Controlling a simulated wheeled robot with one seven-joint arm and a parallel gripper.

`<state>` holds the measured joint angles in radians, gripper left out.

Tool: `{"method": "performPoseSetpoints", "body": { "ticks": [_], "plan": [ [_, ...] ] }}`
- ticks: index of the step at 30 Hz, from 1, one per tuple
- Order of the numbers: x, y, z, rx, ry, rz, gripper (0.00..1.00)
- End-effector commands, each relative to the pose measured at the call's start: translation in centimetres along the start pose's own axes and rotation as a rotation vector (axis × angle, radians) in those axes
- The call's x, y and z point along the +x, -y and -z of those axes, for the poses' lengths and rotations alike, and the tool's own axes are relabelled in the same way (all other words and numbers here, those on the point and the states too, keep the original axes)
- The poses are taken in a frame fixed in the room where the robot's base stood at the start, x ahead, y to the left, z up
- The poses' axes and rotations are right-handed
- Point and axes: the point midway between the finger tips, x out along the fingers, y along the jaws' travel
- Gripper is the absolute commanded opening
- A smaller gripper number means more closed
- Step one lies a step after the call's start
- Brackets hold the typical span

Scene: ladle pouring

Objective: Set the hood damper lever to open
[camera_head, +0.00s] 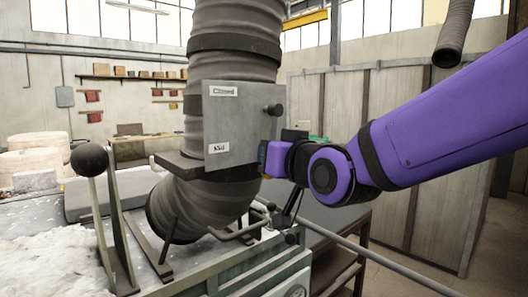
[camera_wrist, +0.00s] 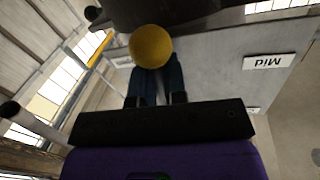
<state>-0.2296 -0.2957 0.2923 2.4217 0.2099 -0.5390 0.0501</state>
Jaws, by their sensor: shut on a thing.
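The grey damper plate (camera_head: 243,125) stands upright on the ribbed hood duct (camera_head: 236,60). It bears a "Closed" label (camera_head: 223,91) above and a "Mid" label (camera_head: 218,148) below; the "Mid" label also shows upside down in the wrist view (camera_wrist: 268,62). My gripper (camera_head: 264,157) is at the plate's lower right edge. In the wrist view my gripper (camera_wrist: 154,70) is shut on the lever's yellow ball knob (camera_wrist: 150,47). The lever's shaft is mostly hidden, so its exact setting is unclear. Another pale label (camera_wrist: 122,62) is partly covered and unreadable.
A dark round stub (camera_head: 272,109) sticks out at the plate's right edge, above my gripper. A separate lever with a black ball (camera_head: 89,159) stands at the left. A metal bar (camera_head: 375,262) runs low to the right. Wall panels (camera_head: 385,150) stand behind my arm.

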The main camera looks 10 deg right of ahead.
Motion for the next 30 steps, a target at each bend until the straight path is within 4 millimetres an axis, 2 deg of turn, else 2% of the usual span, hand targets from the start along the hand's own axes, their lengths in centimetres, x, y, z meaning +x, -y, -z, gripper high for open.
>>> {"method": "performPoseSetpoints", "body": {
  "ticks": [10,26,27,30],
  "plan": [
    [0.2,-1.1,0.0,-0.135,-0.025,-0.001,0.00],
    [0.3,-1.4,0.1,-0.161,-0.031,-0.002,0.00],
    [0.3,-1.4,0.1,-0.161,-0.031,-0.002,0.17],
    [0.3,-1.3,0.1,-0.160,-0.031,-0.001,0.36]
  ]
}}
